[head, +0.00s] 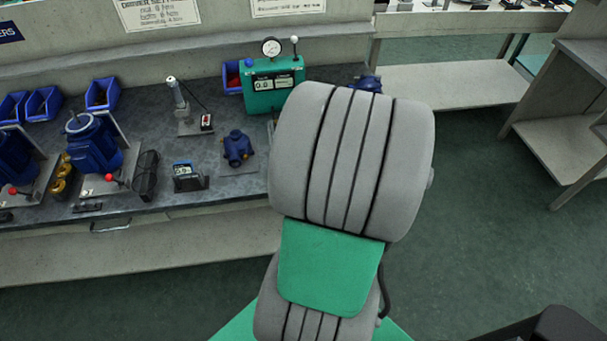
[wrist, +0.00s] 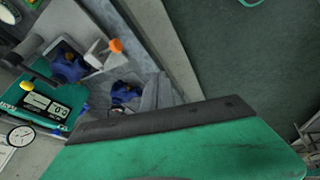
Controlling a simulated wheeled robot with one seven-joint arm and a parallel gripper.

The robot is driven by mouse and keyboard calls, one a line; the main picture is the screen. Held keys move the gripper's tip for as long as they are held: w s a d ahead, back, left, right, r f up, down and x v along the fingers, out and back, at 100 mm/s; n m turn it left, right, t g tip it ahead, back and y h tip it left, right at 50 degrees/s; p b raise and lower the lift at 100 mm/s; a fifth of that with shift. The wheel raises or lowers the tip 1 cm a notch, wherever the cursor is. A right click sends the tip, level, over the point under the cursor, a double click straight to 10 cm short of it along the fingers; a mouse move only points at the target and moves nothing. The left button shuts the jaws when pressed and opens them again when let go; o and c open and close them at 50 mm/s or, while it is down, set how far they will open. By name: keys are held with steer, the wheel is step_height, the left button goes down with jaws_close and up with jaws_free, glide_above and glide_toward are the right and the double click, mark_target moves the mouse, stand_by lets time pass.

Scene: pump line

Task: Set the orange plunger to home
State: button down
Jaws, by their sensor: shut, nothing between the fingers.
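The orange plunger (wrist: 116,46) shows in the wrist view as a small orange knob at the end of a pale part, near the bench edge. Its travel position cannot be told from here. In the head view I do not see it; my arm covers that part of the bench. My gripper (wrist: 165,88) shows in the wrist view as grey fingers together beyond the dark edge of my green hand. It is shut and empty, and appears apart from the plunger. In the head view my gripper is hidden behind my arm.
A green gauge box (head: 273,86) with a dial and display stands at the bench back; it also shows in the wrist view (wrist: 45,103). Blue pump parts (head: 238,148), a small meter (head: 187,177) and a stand (head: 181,104) occupy the bench. Floor at right (head: 480,210) is clear.

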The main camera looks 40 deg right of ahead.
steer(key=s+d+f+n+t, duration=0.1)
steer(key=s+d+f+t, duration=0.1)
steer(key=s+d, duration=0.2)
steer(key=shift+d+f+n+h, duration=0.25)
steer(key=shift+d+n+h, duration=0.15)
steer(key=shift+d, duration=0.7)
steer(key=w+d+f+p, duration=0.1)
steer(key=w+f+p, duration=0.1)
steer(key=w+f, duration=0.6)
steer(key=shift+w+d+f, duration=0.15)
steer(key=shift+w+d, duration=0.2)
steer(key=shift+w, duration=0.25)
